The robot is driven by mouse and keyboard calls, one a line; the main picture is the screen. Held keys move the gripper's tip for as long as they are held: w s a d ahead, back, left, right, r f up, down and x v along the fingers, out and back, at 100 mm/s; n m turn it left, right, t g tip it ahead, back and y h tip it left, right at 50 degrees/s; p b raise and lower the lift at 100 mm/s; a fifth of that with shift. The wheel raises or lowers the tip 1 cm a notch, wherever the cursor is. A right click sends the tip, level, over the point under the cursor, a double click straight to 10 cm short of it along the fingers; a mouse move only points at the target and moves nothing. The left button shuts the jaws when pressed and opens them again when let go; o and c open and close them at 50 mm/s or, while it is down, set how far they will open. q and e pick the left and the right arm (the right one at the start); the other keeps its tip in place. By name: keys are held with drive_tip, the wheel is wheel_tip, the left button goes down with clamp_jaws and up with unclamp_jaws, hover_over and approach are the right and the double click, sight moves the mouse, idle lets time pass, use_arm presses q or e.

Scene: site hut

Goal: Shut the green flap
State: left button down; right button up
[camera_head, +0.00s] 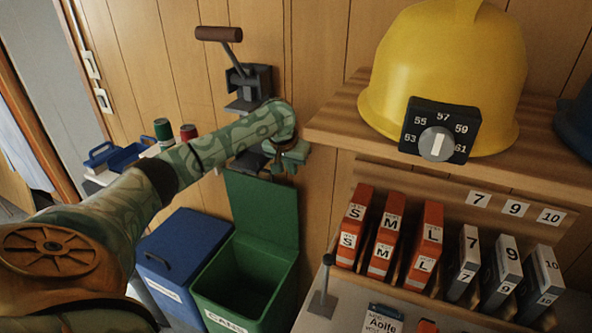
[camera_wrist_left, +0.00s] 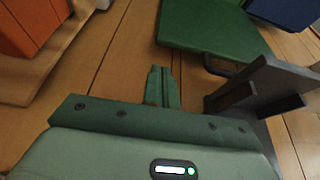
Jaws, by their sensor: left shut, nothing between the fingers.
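The green flap (camera_head: 262,208) stands raised at the back of the open green bin (camera_head: 238,287), against the wooden wall. The bin's front carries a label that reads "CANS". My left gripper (camera_head: 291,163) is above the flap's upper right corner, beside the wall, and is apart from the flap. In the left wrist view its fingers (camera_wrist_left: 162,86) are together with nothing between them, and the green flap (camera_wrist_left: 213,32) shows beyond them. My right gripper is not in view.
A grey wall-mounted press (camera_head: 248,85) with a brown handle is close behind my left gripper. A blue bin (camera_head: 190,262) with its lid down stands left of the green one. A wooden shelf (camera_head: 335,122) with a yellow helmet (camera_head: 440,65) is on the right, above orange boxes (camera_head: 388,235).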

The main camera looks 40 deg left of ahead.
use_arm(q)
drive_tip(key=b+x, duration=0.2)
drive_tip(key=x, duration=0.4)
drive_tip(key=shift+w+f+b, duration=0.1)
drive_tip(key=shift+f+b, duration=0.2)
drive_tip(key=shift+w+a+f+b, duration=0.1)
drive_tip(key=shift+w+f+b, duration=0.2)
drive_tip(key=shift+f, duration=0.3)
